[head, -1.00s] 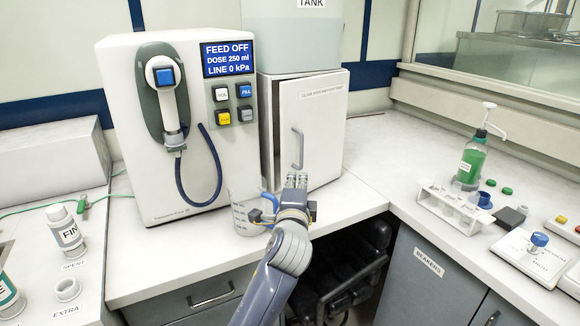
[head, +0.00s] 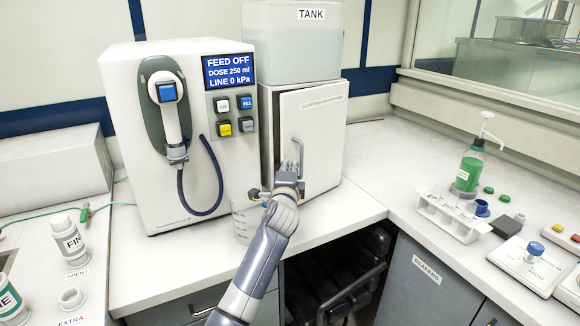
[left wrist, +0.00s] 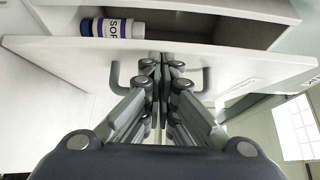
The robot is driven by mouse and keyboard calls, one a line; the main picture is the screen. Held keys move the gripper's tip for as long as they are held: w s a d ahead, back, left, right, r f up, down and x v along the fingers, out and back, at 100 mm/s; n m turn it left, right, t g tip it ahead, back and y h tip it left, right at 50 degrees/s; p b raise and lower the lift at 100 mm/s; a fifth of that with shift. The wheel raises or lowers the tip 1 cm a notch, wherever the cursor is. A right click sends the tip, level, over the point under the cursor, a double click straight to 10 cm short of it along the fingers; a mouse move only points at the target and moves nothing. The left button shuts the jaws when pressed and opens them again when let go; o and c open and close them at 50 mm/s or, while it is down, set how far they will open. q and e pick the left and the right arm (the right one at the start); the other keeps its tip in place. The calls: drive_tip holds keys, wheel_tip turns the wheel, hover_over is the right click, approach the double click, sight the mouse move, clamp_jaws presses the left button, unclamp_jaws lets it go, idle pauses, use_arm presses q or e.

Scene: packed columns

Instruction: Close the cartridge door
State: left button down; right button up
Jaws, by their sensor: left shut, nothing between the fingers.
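The white cartridge door (head: 312,130) hangs partly open on the cabinet below the tank, with a dark gap along its left edge. Its grey bar handle (head: 300,155) is upright on the door face. My left gripper (head: 289,172) is shut and empty in front of the lower door, beside the handle's lower end. In the left wrist view the shut fingertips (left wrist: 160,68) are at the door face (left wrist: 235,72), with the handle showing on both sides behind them. Whether they touch cannot be told. A purple-and-white cartridge (left wrist: 118,28) lies inside the open cabinet. My right gripper is not in view.
The dispenser (head: 130,120) with a blue hose stands left of the cabinet. A clear beaker (head: 241,222) stands close to my left wrist, partly hidden. The tank (head: 290,45) sits on the cabinet. The counter right of the cabinet is clear up to the tube rack (head: 450,215).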

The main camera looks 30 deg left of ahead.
use_arm(q)
drive_tip(key=shift+w+a+r+p, duration=0.1)
drive_tip(key=shift+a+r+p, duration=0.15)
drive_tip(key=shift+p, duration=0.2)
drive_tip(key=w+a+m+t+h+p, duration=0.1)
drive_tip(key=w+a+h+p, duration=0.1)
drive_tip(key=a, duration=0.4)
drive_tip(key=shift+f, duration=0.25)
drive_tip(key=shift+s+f, duration=0.1)
drive_tip(key=shift+s, duration=0.05)
